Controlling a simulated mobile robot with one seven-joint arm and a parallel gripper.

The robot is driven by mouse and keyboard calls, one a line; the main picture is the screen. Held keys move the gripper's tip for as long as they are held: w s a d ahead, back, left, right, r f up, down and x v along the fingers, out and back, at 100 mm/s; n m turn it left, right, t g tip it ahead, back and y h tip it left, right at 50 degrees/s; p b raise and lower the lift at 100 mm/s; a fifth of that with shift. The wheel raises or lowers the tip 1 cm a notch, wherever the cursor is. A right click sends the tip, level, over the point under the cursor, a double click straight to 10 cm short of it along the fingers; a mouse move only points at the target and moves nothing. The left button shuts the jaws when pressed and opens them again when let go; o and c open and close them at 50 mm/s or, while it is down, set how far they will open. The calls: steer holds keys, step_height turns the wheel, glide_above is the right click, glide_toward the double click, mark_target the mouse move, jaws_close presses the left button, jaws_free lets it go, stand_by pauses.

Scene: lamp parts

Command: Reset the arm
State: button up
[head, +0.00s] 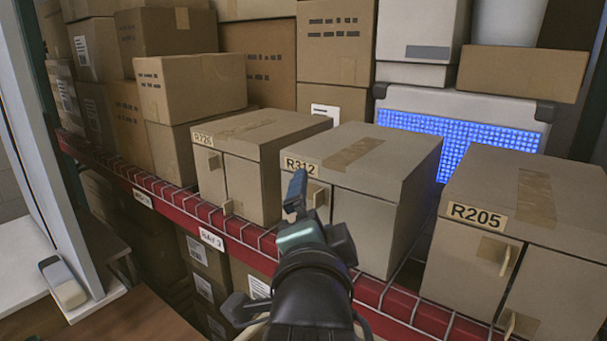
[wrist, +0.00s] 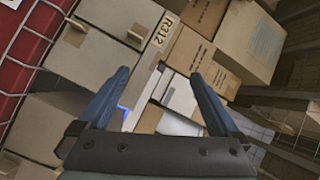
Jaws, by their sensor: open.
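My gripper (head: 297,190) is raised in front of the cardboard box labelled R312 (head: 372,179) in the head view. In the wrist view my gripper (wrist: 160,92) shows two blue fingers spread apart with nothing between them. The R312 box (wrist: 105,60) lies beyond the fingers there, with its label near the top. In the head view my gripper hides part of the box's front. I cannot tell whether it touches the box.
More cartons (head: 175,85) and a blue-lit panel (head: 455,140) stand behind. A brown surface (head: 120,315) lies at lower left.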

steer(key=s+a+r+n+t+y+b, duration=0.1)
steer(key=s+r+n+t+b, duration=0.3)
steer(key=s+r+n+t, duration=0.6)
steer(key=s+r+n, duration=0.3)
steer(key=s+r, duration=0.3)
steer(key=r, duration=0.2)
steer(key=shift+a+n, duration=0.2)
steer(key=shift+n, duration=0.1)
